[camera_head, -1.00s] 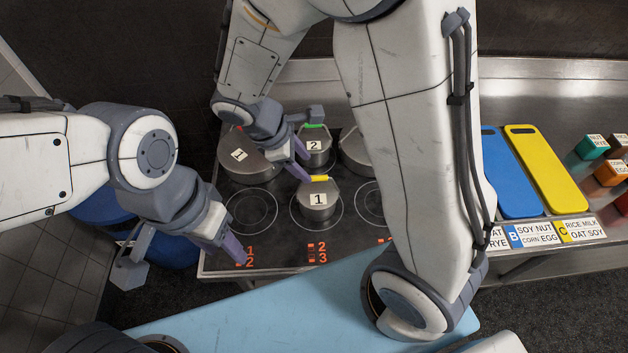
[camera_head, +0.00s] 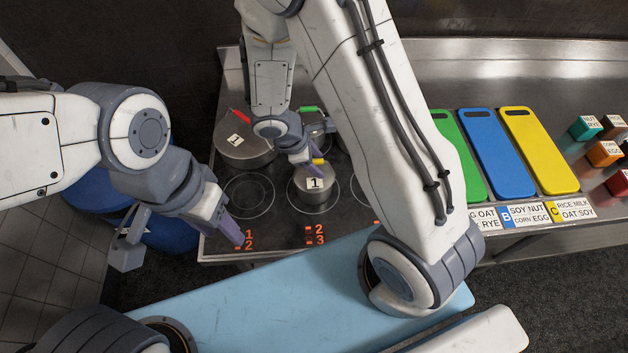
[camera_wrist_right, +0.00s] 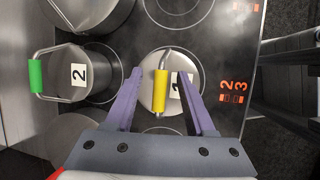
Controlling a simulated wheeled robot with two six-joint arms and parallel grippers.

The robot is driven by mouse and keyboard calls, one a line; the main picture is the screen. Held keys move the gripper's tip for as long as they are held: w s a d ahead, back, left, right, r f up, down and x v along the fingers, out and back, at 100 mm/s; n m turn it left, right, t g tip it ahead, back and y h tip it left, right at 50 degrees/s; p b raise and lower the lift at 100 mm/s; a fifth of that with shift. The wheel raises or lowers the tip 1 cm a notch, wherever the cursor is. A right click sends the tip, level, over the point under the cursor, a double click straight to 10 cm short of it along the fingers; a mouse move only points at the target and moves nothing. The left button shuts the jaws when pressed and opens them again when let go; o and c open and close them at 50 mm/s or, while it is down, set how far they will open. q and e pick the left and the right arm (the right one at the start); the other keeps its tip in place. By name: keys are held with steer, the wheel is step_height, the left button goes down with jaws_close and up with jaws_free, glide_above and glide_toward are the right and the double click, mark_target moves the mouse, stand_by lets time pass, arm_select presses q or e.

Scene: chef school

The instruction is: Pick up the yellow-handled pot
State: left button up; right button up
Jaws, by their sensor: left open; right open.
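The yellow-handled pot (camera_head: 312,190) is a small steel pot with a lid and a label "1". It stands on the front middle burner of the black cooktop (camera_head: 270,236). In the right wrist view its yellow handle (camera_wrist_right: 160,92) lies between the two purple fingers of my open right gripper (camera_wrist_right: 160,85), with a gap on each side. In the head view my right gripper (camera_head: 308,158) is just above and behind the pot, its fingers partly hidden. My left gripper (camera_head: 190,240) is open and empty at the cooktop's front left corner.
A red-handled pot (camera_head: 246,150) stands behind left. A green-handled pot (camera_head: 318,126), also in the right wrist view (camera_wrist_right: 72,75), stands close behind. Green, blue (camera_head: 492,155) and yellow (camera_head: 540,150) boards and small blocks lie on the counter at right.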

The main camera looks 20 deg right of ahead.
jaws_close()
steer(key=shift+r, duration=0.1)
stand_by(1.2)
